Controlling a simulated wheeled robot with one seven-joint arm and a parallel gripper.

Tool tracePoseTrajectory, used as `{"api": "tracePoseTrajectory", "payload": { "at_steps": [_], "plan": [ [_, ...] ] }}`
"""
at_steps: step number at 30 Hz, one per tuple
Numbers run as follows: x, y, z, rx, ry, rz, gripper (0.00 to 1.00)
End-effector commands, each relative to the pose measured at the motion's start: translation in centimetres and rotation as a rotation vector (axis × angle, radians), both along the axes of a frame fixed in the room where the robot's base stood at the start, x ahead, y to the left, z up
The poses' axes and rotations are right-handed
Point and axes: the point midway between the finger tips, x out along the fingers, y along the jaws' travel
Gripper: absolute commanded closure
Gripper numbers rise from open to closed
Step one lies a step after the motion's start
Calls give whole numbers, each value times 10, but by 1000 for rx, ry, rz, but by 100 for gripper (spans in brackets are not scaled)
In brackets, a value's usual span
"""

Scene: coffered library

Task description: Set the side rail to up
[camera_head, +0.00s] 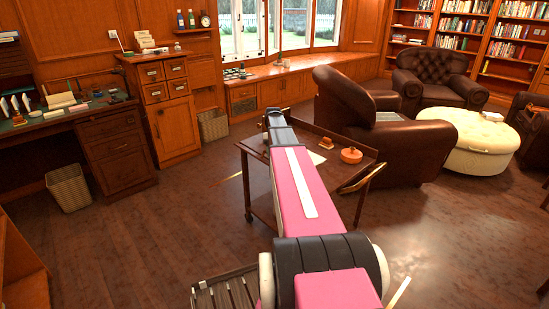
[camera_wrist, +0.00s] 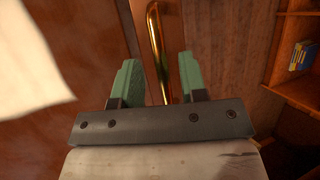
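A dark wooden serving cart (camera_head: 336,143) stands mid-room, partly hidden behind my pink arm. A brass rail (camera_head: 362,180) runs slantwise along its near right edge; I cannot tell whether it is raised or folded. A thin golden bar (camera_head: 228,178) shows low on the cart's left. My gripper (camera_wrist: 159,76) is open and empty in the wrist view. A shiny brass bar (camera_wrist: 158,45) stands beyond and between its green fingers, apparently apart from them. I cannot tell which bar this is. In the head view the fingers are hidden at my arm's far end.
The cart top carries an orange round pot (camera_head: 351,155), a small amber item (camera_head: 326,143) and a pale paper. A brown leather armchair (camera_head: 400,148) stands close behind its right side. A cream ottoman (camera_head: 480,140) is farther right.

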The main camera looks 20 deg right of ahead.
Motion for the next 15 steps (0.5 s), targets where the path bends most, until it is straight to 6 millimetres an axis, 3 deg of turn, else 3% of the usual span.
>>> {"api": "tracePoseTrajectory", "payload": {
  "at_steps": [2, 15],
  "plan": [
    [8, -3, 11, -1, -2, 0, 61],
    [97, -34, 9, -2, -4, -1, 61]
  ]
}}
